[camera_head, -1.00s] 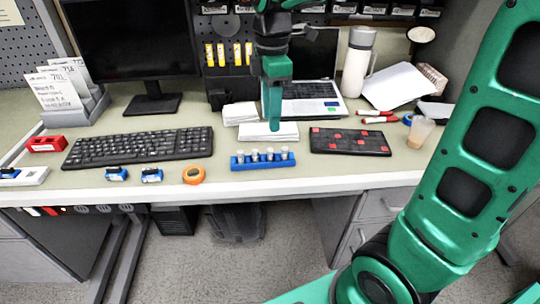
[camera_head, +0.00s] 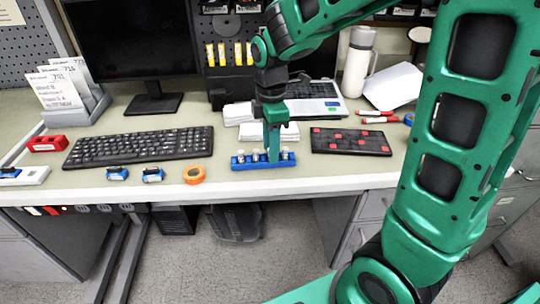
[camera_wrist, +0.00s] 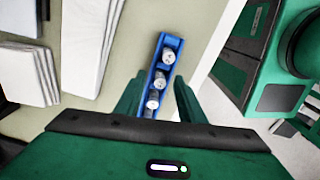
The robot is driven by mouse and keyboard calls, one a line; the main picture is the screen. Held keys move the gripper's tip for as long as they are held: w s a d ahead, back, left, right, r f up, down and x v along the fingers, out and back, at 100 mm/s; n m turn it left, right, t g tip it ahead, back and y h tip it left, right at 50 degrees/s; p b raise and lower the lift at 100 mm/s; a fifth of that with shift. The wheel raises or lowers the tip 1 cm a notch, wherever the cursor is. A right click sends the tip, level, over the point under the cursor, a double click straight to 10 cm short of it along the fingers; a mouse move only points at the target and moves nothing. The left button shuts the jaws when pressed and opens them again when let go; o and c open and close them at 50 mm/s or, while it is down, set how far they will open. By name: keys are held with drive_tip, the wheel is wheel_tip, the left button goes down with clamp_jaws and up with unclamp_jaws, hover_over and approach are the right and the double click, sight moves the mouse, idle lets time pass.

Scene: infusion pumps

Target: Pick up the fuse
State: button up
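The fuses are small silver-capped cylinders standing upright in a row in a blue rack (camera_head: 250,166) near the table's front edge. In the head view, one fuse (camera_head: 254,155) shows left of my gripper (camera_head: 273,160), and my gripper hides part of the row. The wrist view shows the rack (camera_wrist: 163,40) with a far fuse (camera_wrist: 169,56), a middle fuse (camera_wrist: 160,80) and a near fuse (camera_wrist: 152,102). My gripper (camera_wrist: 158,100) points down over the rack. Its fingers are apart, one on each side of the row. I cannot tell whether they touch a fuse.
A black keyboard (camera_head: 140,147) and an orange tape roll (camera_head: 194,175) lie to the left. A black pad with red squares (camera_head: 350,141) lies to the right. White paper stacks (camera_head: 238,113) are behind the rack. A white bottle (camera_head: 358,62) stands at the back.

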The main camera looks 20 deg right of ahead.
drive_tip(key=shift+c, duration=0.4)
clamp_jaws()
drive_tip(key=shift+r, duration=0.45)
drive_tip(key=r, duration=0.3)
drive_tip(key=shift+s+a+r, duration=0.15)
drive_tip(key=shift+a+r, duration=0.2)
drive_tip(key=shift+a, duration=0.05)
drive_tip(key=s+a+r, duration=0.5)
drive_tip(key=a+r, duration=0.1)
drive_tip(key=a, duration=0.3)
drive_tip(key=shift+a+r, duration=0.15)
drive_tip(key=shift+a, duration=0.15)
